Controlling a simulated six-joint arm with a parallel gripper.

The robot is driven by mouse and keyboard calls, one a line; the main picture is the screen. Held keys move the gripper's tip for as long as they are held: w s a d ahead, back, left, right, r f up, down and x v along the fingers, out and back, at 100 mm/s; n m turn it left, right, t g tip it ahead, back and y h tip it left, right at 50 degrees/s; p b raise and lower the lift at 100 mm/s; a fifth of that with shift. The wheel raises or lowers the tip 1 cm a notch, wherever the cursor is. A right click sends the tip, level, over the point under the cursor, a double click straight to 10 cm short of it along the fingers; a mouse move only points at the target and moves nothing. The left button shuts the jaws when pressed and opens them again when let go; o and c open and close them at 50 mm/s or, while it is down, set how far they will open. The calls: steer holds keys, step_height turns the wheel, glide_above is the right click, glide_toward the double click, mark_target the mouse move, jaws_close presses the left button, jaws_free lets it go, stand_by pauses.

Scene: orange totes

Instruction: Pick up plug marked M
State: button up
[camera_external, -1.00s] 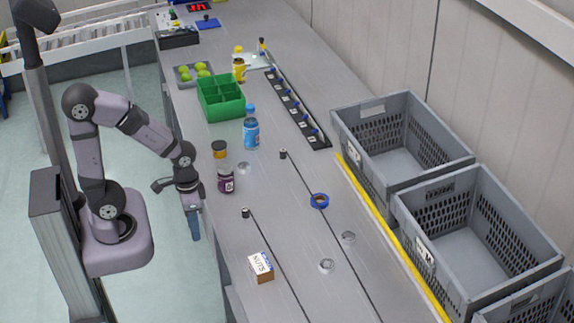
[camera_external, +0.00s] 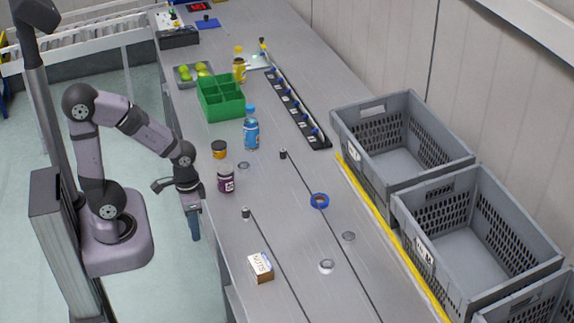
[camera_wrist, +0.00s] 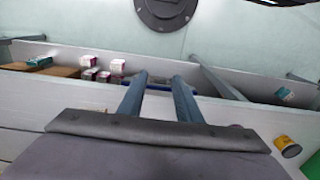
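A black strip (camera_external: 296,108) on the far half of the table holds several small blue-topped pieces with white labels; their letters are too small to read. Two small black cylinders, a far one (camera_external: 283,154) and a near one (camera_external: 245,212), stand at the ends of dark lines along the table. I cannot tell which piece bears an M. My gripper (camera_external: 195,236) hangs pointing down beside the table's left edge, away from all of these. In the wrist view its two blue-grey fingers (camera_wrist: 159,80) are apart with nothing held between them.
Near the gripper stand a purple jar (camera_external: 226,183) and a yellow jar (camera_external: 219,150). Grey crates (camera_external: 405,188) line the right side.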

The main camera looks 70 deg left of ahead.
steer(key=shift+o, duration=1.1)
steer(key=shift+r, duration=0.15)
